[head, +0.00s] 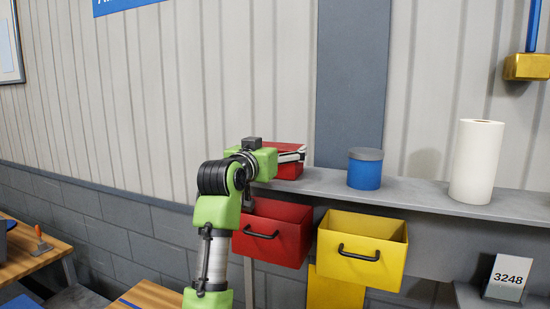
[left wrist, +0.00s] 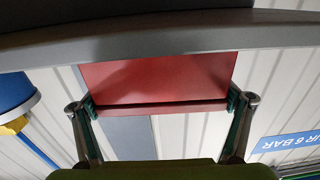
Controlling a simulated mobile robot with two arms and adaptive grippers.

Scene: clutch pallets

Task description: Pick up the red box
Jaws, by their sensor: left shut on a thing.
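The red box (head: 287,171) is at the left end of the grey wall shelf, partly hidden behind my left gripper (head: 291,157) in the head view. I cannot tell whether it rests on the shelf or is just above it. In the left wrist view the red box (left wrist: 155,78) fills the space between the two fingers, which touch its sides. My left gripper is shut on it. My right gripper is not in view.
The grey shelf (head: 417,190) also holds a blue tin (head: 365,170) with a grey lid and a white paper roll (head: 477,162). A red bin (head: 272,232) and a yellow bin (head: 361,250) hang below. A wooden table (head: 30,262) is at far left.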

